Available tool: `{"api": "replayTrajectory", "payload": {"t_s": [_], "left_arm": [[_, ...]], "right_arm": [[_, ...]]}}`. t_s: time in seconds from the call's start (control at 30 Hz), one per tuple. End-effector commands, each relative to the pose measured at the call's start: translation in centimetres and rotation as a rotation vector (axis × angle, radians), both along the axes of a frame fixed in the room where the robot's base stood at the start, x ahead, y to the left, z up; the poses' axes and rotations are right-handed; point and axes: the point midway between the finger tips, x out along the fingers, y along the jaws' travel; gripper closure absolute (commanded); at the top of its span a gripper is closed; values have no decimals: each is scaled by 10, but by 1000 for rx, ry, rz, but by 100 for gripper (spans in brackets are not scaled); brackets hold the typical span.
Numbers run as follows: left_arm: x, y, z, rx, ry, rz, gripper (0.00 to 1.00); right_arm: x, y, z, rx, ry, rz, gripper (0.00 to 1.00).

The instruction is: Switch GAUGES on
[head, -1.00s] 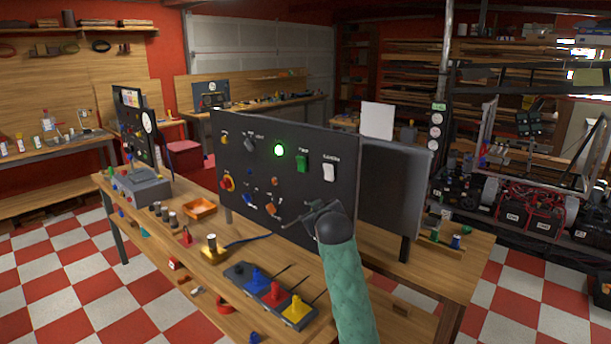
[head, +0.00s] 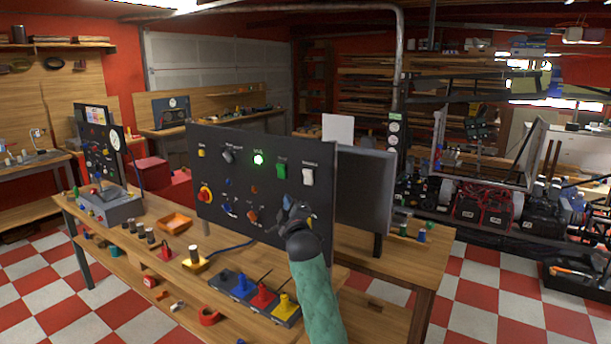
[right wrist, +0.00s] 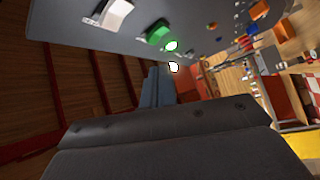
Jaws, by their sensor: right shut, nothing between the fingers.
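A dark upright panel (head: 215,170) stands on the bench. It carries a white rocker switch (head: 308,177) at upper right, a green rocker (head: 281,170) left of it and a glowing green lamp (head: 258,159). The labels are too small to read surely, so I cannot tell which control is GAUGES. My right gripper (head: 287,203) is shut and empty in front of the panel, below the two rockers; contact cannot be told. It covers part of the lower right. The right wrist view shows the white rocker (right wrist: 114,13) and green rocker (right wrist: 158,32) beyond my gripper (right wrist: 158,72). My left gripper is not in view.
The panel also has a red knob on yellow (head: 206,194), a blue knob (head: 228,207) and an orange knob (head: 252,215). An orange tray (head: 174,223) sits to the left.

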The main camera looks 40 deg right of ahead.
Motion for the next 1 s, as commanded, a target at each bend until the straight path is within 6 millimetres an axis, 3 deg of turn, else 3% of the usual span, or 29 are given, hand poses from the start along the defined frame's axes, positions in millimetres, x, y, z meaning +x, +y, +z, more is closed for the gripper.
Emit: {"api": "replayTrajectory", "payload": {"t_s": [0.57, 1.0], "left_arm": [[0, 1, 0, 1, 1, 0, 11], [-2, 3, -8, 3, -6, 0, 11]], "right_arm": [[2, -5, 3, -19, 8, -5, 100], [19, -46, 24, -17, 8, -6, 100]]}}
